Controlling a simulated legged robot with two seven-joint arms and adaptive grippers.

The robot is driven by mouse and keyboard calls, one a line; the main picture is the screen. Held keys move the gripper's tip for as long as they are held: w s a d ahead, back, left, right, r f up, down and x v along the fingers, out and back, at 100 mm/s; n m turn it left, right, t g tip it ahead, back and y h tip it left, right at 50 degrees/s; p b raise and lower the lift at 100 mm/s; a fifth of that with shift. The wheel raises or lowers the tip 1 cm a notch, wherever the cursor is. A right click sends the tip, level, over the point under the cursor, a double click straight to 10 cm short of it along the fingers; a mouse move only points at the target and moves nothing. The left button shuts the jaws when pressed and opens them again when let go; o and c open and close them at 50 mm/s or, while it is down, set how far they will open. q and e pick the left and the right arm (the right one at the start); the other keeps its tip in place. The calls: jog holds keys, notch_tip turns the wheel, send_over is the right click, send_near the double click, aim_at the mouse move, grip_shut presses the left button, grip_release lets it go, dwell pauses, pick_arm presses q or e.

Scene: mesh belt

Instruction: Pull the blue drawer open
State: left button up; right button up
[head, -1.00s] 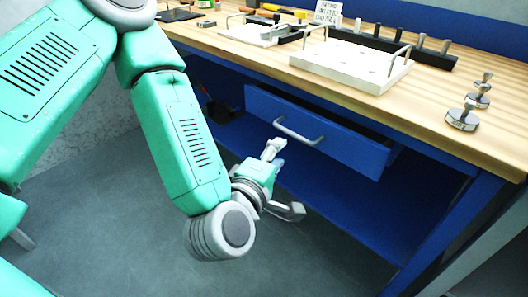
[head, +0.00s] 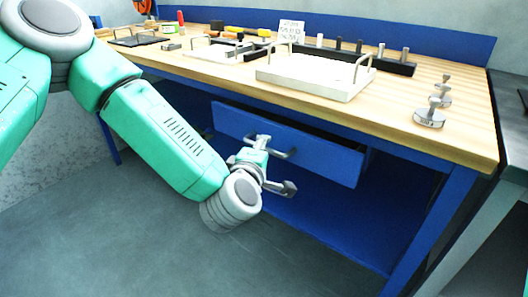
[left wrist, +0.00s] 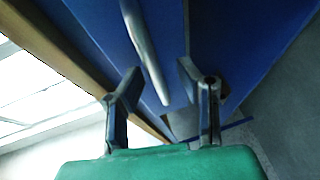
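The blue drawer (head: 318,158) under the bench top stands partly open, with a dark gap showing behind its front's upper edge. Its grey bar handle (head: 287,154) is on the front face. My left gripper (head: 277,165) is at the handle, its two fingers spread apart, and it hides part of the handle. In the left wrist view, the handle (left wrist: 143,42) runs between the open fingers (left wrist: 159,72) in the picture. I cannot tell whether a finger touches it. My right gripper is not in view.
The wooden bench top (head: 400,112) above the drawer holds a white tray (head: 312,82) with wire handles, a black block with pegs (head: 400,66) and metal knobs (head: 430,117). A blue bench leg (head: 425,235) stands at right. The floor (head: 130,230) in front is clear.

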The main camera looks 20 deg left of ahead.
pick_arm(q)
jog(key=shift+w, duration=0.4)
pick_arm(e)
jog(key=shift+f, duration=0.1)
pick_arm(q)
grip_shut()
jog(key=shift+s+f, duration=0.1)
